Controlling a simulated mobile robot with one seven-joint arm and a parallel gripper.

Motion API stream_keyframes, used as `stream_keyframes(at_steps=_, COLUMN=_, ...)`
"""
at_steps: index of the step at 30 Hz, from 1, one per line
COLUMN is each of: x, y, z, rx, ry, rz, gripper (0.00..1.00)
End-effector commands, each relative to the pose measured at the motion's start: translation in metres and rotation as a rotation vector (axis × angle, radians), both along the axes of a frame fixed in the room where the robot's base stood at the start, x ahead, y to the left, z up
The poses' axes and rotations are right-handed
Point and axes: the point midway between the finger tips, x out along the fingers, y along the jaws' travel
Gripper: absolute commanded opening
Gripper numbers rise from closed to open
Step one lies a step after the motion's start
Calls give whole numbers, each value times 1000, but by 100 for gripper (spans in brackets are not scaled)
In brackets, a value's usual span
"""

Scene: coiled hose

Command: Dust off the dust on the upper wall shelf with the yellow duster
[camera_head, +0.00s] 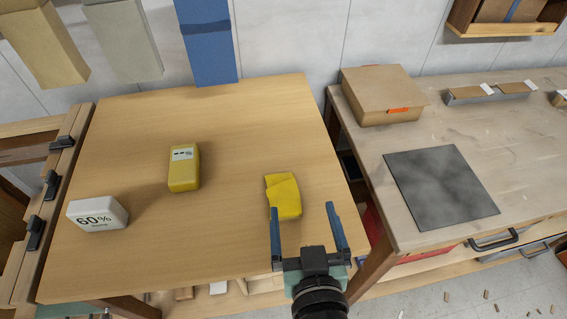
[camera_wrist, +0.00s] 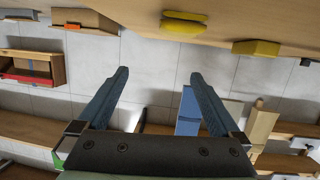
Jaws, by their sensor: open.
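The yellow duster (camera_head: 283,196) looks like a folded cloth and lies on the light wooden table (camera_head: 140,235), near its right side. In the wrist view, which looks upside down, the duster (camera_wrist: 185,22) is at the top. A wooden wall shelf (camera_head: 505,31) holding a brown box is cut off at the top right. I cannot make out dust on it.
A yellow labelled box (camera_head: 184,168) and a white "60%" block (camera_head: 97,214) stand on the table. The right workbench (camera_head: 365,150) carries a cardboard box (camera_head: 382,95) and a grey slab (camera_head: 440,187). Long tan, grey and blue (camera_head: 208,45) pieces are at the top left.

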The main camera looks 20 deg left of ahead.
Motion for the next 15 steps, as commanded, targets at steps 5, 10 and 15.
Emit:
stream_keyframes(at_steps=5, x=-34, y=-5, z=-7, rx=-31, ry=100, rz=48, gripper=100)
stream_keyframes(at_steps=10, x=-38, y=-4, z=-16, rx=-38, ry=123, rz=62, gripper=100)
stream_keyframes(at_steps=15, x=-17, y=10, z=-26, rx=-36, ry=122, rz=63, gripper=100)
